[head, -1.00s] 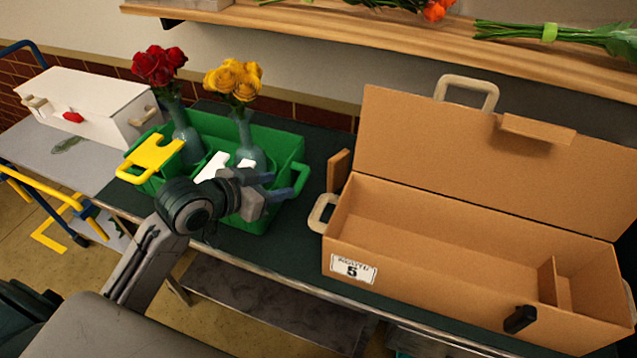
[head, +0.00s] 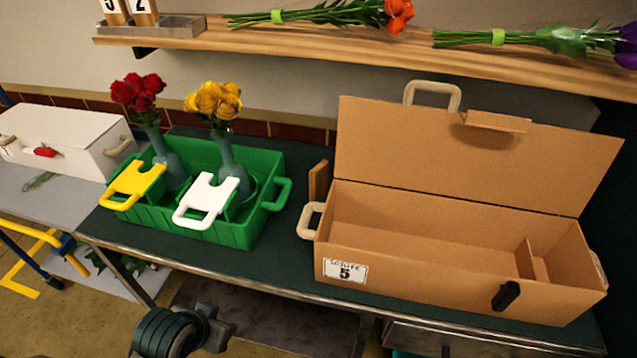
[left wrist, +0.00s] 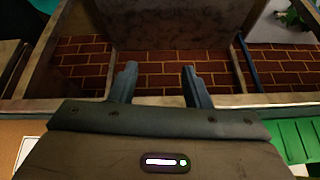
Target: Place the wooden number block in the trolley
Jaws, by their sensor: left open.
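Two wooden number blocks stand in a grey holder (head: 178,26) at the left end of the shelf, cut off by the top of the head view. One block (head: 116,12) seems to read 5, the other (head: 145,12) 2. A trolley with blue and yellow rails (head: 45,240) shows only partly at the far left. My left gripper (left wrist: 160,85) is open and empty in the left wrist view, below the table front. In the head view only a dark part of that arm shows at the bottom. My right gripper is out of view.
A green crate (head: 205,232) holds vases of red and yellow roses, with yellow and white handled plates. An open cardboard box (head: 440,285) labelled 5 stands right. A white box (head: 65,140) is at left. A brown slab (head: 318,180) stands between crate and box. Flowers lie on the shelf (head: 330,40).

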